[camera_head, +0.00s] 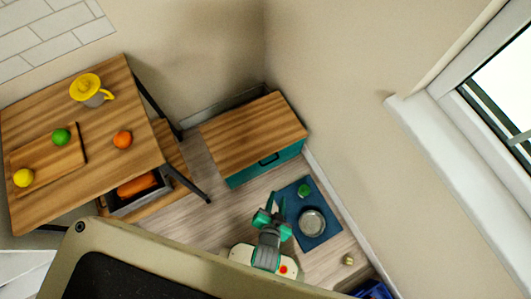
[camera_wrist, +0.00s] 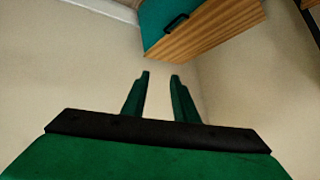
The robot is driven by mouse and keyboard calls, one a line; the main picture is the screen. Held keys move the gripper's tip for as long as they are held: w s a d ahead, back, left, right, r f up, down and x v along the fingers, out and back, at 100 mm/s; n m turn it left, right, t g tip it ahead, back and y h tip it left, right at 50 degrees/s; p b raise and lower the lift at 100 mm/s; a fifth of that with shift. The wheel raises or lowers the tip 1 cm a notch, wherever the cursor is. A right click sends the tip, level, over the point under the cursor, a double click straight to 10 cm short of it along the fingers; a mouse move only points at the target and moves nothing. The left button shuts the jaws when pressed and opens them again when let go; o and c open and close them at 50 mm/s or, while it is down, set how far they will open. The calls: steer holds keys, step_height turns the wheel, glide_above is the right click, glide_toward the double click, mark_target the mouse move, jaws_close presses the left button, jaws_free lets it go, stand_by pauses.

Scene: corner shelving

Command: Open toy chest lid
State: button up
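The toy chest (camera_head: 254,136) stands in the corner, with a wooden lid and a teal front that bears a dark handle (camera_head: 269,159). The lid looks shut. In the wrist view the chest (camera_wrist: 205,28) is at the top, upside down, with its handle (camera_wrist: 176,22) near the teal front's edge. My gripper (camera_head: 277,203) is in front of the chest, apart from it. In the wrist view my gripper (camera_wrist: 160,76) has its two fingers spread with nothing between them.
A blue mat (camera_head: 318,240) with a round grey bowl (camera_head: 312,222) and a green object (camera_head: 304,190) lies right of my arm. A wooden table (camera_head: 90,150) with fruit and a yellow-topped jug (camera_head: 90,90) stands left. A blue crate (camera_head: 373,290) is at the bottom right.

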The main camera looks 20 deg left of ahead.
steer(key=w+a+f+m+g, duration=0.3)
steer(key=w+a+f+g, duration=0.1)
steer(key=w+f, duration=0.75)
steer(key=w+a+f+m+g, duration=0.25)
steer(key=w+a+g, duration=0.25)
steer(key=w, duration=0.3)
step_height(320, 180, down, 11)
steer(key=a, duration=0.1)
steer(key=shift+w+f+y, duration=0.2)
steer(key=shift+w+y, duration=0.2)
steer(key=shift+w, duration=0.05)
jaws_close()
steer(key=shift+w, duration=0.1)
stand_by(0.5)
